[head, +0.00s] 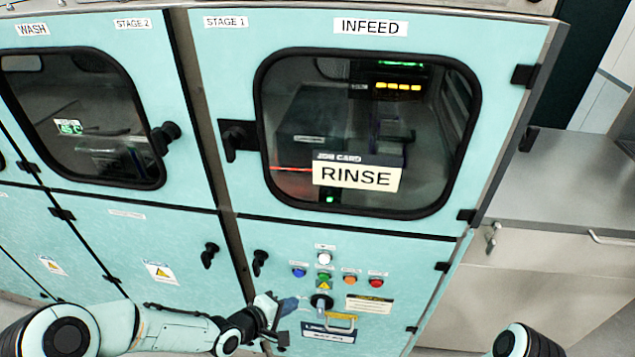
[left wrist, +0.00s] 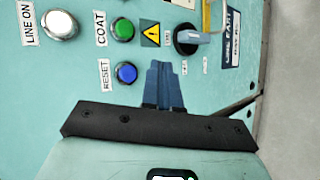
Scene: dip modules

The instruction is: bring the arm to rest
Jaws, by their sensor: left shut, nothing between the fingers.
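My left gripper (head: 287,307) is low in the middle of the head view, in front of the teal control panel. In the left wrist view its blue fingers (left wrist: 164,84) are together with nothing between them. They point toward a grey rotary switch (left wrist: 188,42), which also shows in the head view (head: 321,302). I cannot tell whether the fingertips touch the switch. A blue RESET button (left wrist: 126,73) and a green COAT button (left wrist: 122,27) are beside the fingers. Part of my right arm (head: 515,342) shows at the bottom right; its gripper is out of view.
The INFEED door (head: 428,207) is closed above the panel, with a RINSE card (head: 357,175) at its window. Door handles (head: 260,262) stick out left of the buttons. A yellow part (head: 340,321) is below the switch. A grey counter (head: 570,170) stands at the right.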

